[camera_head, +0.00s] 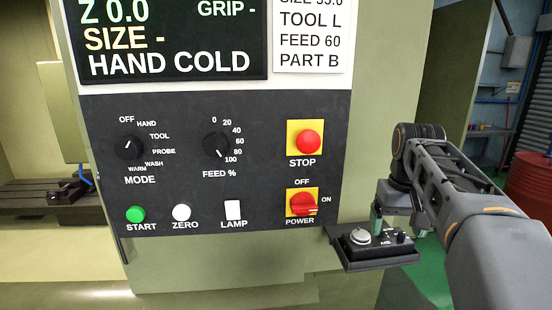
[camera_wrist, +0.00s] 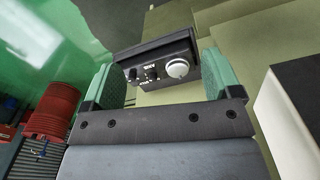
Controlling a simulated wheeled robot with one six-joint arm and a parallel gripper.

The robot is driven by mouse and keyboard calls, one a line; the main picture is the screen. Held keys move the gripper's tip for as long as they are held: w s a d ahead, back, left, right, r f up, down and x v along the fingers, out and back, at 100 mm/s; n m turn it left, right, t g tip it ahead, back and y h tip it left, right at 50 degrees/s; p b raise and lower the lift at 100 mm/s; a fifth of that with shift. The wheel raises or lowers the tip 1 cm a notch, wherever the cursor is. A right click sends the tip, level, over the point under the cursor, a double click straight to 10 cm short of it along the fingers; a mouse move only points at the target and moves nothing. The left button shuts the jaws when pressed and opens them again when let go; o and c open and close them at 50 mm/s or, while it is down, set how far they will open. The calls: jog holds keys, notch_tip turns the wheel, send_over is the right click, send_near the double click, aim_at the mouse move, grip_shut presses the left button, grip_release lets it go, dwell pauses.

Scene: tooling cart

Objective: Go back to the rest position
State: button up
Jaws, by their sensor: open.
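My gripper (camera_head: 379,222) is at the right in the head view, just above a small black control box with a round silver knob (camera_head: 360,236). In the wrist view my gripper (camera_wrist: 159,70) shows two green fingers spread wide with nothing held. The black box (camera_wrist: 155,55) appears between and beyond the fingers there, with its silver knob (camera_wrist: 177,68) and small black knobs. I cannot tell whether a finger touches the box. My arm reaches in from the lower right of the head view.
The machine panel (camera_head: 265,175) stands left of my gripper, with a red stop button (camera_head: 309,142), a red power switch (camera_head: 303,204) and a green start button (camera_head: 135,214). A red drum (camera_head: 530,188) is at the far right. Green floor lies behind my arm.

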notch_tip(320, 180, down, 9)
jog(key=a+t, duration=0.2)
jog(key=s+a+f+n+t, duration=0.1)
jog(key=s+a+f, duration=0.5)
jog(key=s+f, duration=0.2)
jog(key=shift+s+a+f+t, duration=0.2)
jog(key=shift+s+f+t, duration=0.15)
jog(key=shift+s, duration=0.6)
dwell(1.6)
